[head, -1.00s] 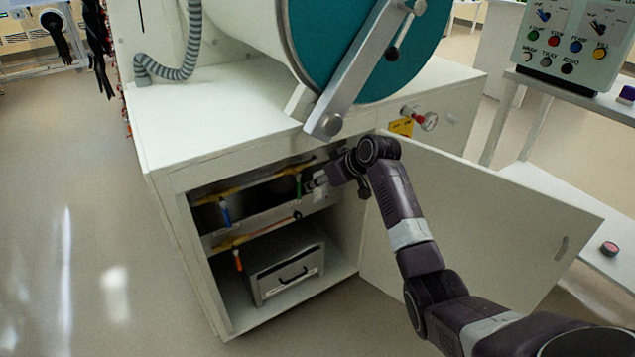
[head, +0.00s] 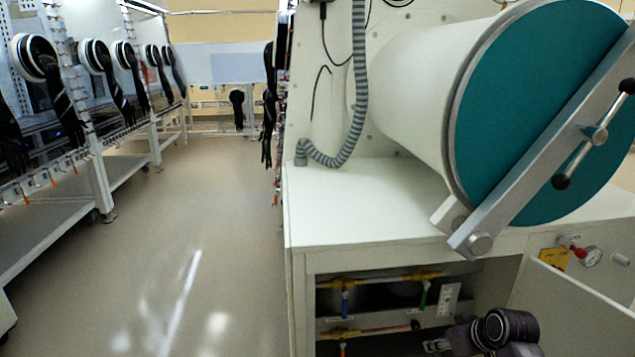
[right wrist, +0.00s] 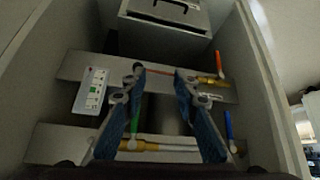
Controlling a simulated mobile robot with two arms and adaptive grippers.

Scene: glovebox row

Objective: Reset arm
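My right arm shows at the bottom right of the head view, its gripper (head: 436,345) partly cut off by the lower edge, in front of the open cabinet (head: 300,300). In the right wrist view the right gripper (right wrist: 159,74) is open, with nothing between its fingers. It faces the cabinet's inside, where a green valve handle (right wrist: 135,119), a blue handle (right wrist: 229,125) and an orange handle (right wrist: 219,65) sit on brass pipes. The green handle (head: 424,294) and blue handle (head: 344,302) also show in the head view. My left gripper is out of view.
The cabinet's open door (head: 570,310) stands at the right. A teal-ended cylinder (head: 540,110) with a metal bar overhangs the cabinet top. A drawer-like box (right wrist: 168,18) is inside. Open floor (head: 200,230) lies left, beside glovebox benches (head: 120,175).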

